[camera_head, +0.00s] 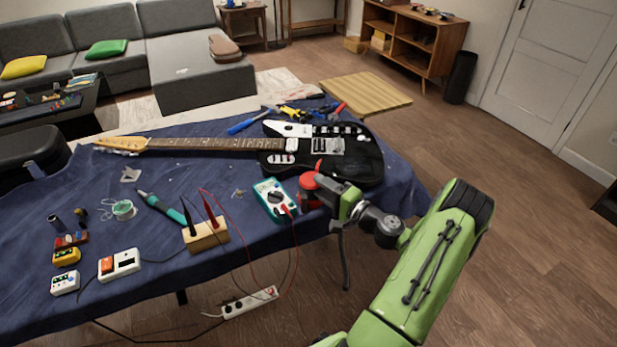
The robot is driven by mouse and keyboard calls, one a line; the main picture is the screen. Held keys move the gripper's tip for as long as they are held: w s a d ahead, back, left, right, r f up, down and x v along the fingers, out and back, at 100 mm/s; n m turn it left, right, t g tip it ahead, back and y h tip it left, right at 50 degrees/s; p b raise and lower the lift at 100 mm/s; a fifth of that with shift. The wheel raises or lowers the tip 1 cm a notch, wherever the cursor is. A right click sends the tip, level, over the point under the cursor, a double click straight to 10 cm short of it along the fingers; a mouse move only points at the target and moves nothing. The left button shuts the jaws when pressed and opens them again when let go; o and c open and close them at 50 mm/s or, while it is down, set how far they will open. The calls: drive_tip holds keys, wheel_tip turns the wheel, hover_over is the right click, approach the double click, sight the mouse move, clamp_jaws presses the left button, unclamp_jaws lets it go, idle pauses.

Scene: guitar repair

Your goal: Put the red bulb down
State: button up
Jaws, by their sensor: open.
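A round red thing, which looks like the red bulb (308,181), is at the right end of the blue-covered table (345,205), just below the black guitar body and right of the teal multimeter. My gripper (312,182) is at it, reaching in from the right, with its fingers open on either side of the red bulb. The gripper's body hides part of what lies behind it. I cannot tell whether the bulb rests on the cloth or whether a finger touches it.
The black guitar (350,157) lies close behind my gripper. The teal multimeter (275,200) with red and black leads is just left. A wooden block (206,236) with probes stands farther left. A white power strip (250,302) is below the table's front edge.

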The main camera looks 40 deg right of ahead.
drive_tip(key=s, duration=0.5)
drive_tip(key=shift+s+d+p, duration=0.1)
drive_tip(key=shift+s+p, duration=0.2)
drive_tip(key=shift+s, duration=0.05)
